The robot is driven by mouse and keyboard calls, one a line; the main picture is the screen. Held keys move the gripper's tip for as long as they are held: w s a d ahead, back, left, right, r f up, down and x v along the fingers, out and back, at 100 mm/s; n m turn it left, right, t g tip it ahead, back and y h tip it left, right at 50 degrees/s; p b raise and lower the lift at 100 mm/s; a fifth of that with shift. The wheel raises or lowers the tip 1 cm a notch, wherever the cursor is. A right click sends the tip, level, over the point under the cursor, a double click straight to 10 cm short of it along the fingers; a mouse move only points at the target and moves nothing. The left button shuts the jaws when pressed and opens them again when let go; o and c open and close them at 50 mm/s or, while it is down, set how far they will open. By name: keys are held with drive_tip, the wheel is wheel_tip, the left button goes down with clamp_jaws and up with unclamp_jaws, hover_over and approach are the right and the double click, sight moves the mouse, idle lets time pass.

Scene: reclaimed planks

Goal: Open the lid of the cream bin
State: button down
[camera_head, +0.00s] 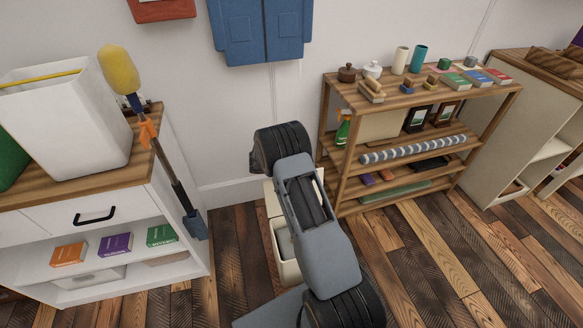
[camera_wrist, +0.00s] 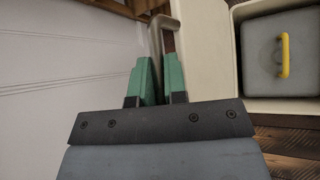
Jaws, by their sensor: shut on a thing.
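The cream bin (camera_head: 284,262) stands on the floor, partly hidden behind my arm in the head view. Its rim also shows at the right of the wrist view (camera_wrist: 238,92). The bin's inside is in view, with a grey block (camera_wrist: 262,72) bearing a yellow handle in it. The cream lid (camera_wrist: 205,48) shows as a flat panel left of the opening, away from it. My gripper (camera_wrist: 162,78) has green fingers, shut on the pale looped handle (camera_wrist: 156,34) at the lid's left edge. In the head view the fingers are hidden by my arm.
A white cabinet (camera_head: 105,240) stands at left, with a yellow-headed duster (camera_head: 120,72) leaning at its side. A wooden shelf rack (camera_head: 335,195) with several goods stands right of my arm. The white wall is close behind. Plank floor (camera_head: 450,260) is clear at front right.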

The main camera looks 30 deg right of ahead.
drive_tip(key=shift+d, duration=0.1)
idle(0.3)
drive_tip(key=c, duration=1.2)
unclamp_jaws()
drive_tip(key=shift+f, duration=0.1)
drive_tip(key=shift+o, duration=0.2)
drive_tip(key=p+v, duration=0.2)
drive_tip(key=v, duration=1.2)
drive_tip(key=shift+w, duration=0.1)
